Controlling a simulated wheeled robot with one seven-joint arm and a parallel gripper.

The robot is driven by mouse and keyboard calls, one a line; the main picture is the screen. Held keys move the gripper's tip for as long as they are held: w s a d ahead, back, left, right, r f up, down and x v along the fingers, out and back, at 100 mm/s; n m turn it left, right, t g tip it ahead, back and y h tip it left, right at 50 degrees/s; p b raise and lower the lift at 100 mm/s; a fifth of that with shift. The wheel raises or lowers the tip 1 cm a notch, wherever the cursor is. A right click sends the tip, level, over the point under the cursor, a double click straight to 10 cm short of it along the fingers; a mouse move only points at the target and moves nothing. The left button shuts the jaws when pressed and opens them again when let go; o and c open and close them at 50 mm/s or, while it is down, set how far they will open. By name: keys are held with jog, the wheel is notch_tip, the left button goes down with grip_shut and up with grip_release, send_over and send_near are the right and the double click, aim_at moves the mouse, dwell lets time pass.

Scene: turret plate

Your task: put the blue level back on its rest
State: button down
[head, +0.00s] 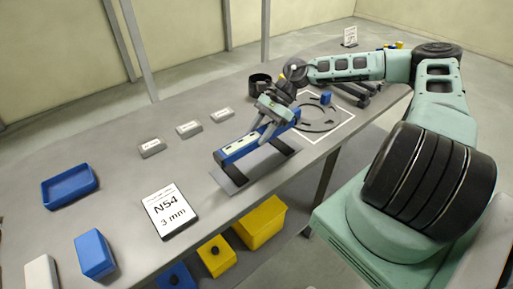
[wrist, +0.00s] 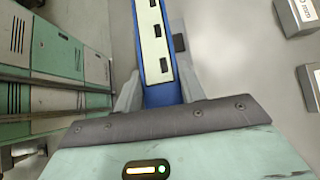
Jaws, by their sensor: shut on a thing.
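The blue level (head: 238,149) is a long blue bar with a pale, slotted top face. In the head view it lies lengthwise over the grey pad (head: 262,168) with two black supports, which I take as its rest. My gripper (head: 265,131) is shut across the level near its middle, from above. In the wrist view the level (wrist: 153,45) runs away from between the fingers of my gripper (wrist: 157,92). The level looks about flat, at or just above the supports. I cannot tell whether it touches them, as it hides part of them.
A black cup (head: 260,84) and small grey labelled blocks (head: 189,129) stand behind.

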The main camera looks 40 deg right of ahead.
notch_tip(320, 180, down, 8)
jog(key=shift+r+p, duration=0.2)
jog(key=shift+p, duration=0.75)
jog(key=c, duration=0.8)
grip_release()
jog(key=shift+c, duration=0.2)
